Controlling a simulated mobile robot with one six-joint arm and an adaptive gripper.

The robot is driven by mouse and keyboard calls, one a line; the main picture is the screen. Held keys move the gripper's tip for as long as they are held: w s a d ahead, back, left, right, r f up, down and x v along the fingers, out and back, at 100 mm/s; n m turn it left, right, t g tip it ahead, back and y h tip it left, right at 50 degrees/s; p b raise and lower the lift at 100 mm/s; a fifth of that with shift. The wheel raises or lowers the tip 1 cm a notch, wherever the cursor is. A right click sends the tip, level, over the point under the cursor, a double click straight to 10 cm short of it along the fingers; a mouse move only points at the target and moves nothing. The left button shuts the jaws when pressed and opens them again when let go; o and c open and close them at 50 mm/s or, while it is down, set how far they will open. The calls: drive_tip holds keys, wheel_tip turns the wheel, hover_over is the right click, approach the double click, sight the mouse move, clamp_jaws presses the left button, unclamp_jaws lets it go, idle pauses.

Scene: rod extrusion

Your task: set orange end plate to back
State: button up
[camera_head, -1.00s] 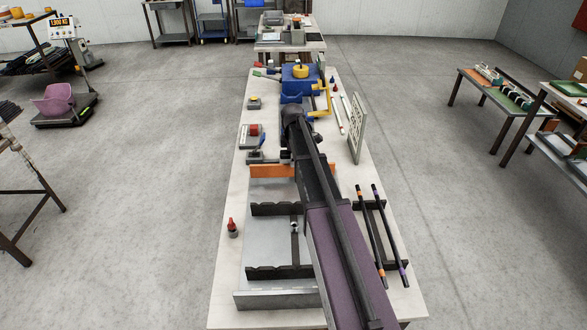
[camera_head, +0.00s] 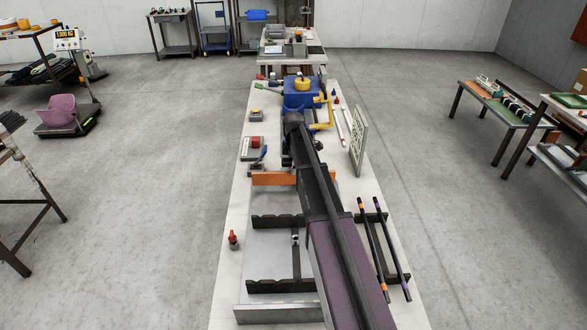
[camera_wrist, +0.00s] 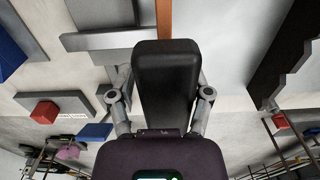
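The orange end plate (camera_head: 274,179) stands upright across the grey metal fixture (camera_head: 272,264), near its back end, in the head view. My arm covers its right part. In the wrist view an orange strip (camera_wrist: 164,18), seemingly the plate's edge, runs up from behind the black block of my gripper (camera_wrist: 166,80). In the head view my arm reaches forward over the fixture and hides the gripper's fingertips. The fingertips are also hidden in the wrist view, so I cannot tell whether they hold the plate.
Black notched supports (camera_head: 278,221) cross the fixture. Two dark rods (camera_head: 374,250) lie on a rack at right. A blue machine (camera_head: 302,94) stands at the back and an upright pale panel (camera_head: 358,140) at right. A small red-topped bottle (camera_head: 233,240) stands left of the fixture.

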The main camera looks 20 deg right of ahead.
drive_tip(key=shift+s, duration=0.15)
drive_tip(key=s+a, duration=0.3)
drive_tip(key=s, duration=0.7)
wheel_tip(320, 180, up, 14)
drive_tip(key=p, duration=1.4)
drive_tip(key=s+a+f+m+b, duration=0.4)
drive_tip(key=s+a+m, duration=0.1)
drive_tip(key=s, duration=0.3)
drive_tip(key=s+a+f+m+b, duration=0.4)
drive_tip(key=s+a+m, duration=0.2)
drive_tip(key=s+m, duration=0.2)
drive_tip(key=shift+s+a+f+b, duration=0.2)
drive_tip(key=shift+s+f+b, duration=0.1)
drive_tip(key=shift+f+b, duration=0.05)
drive_tip(key=shift+s, duration=0.1)
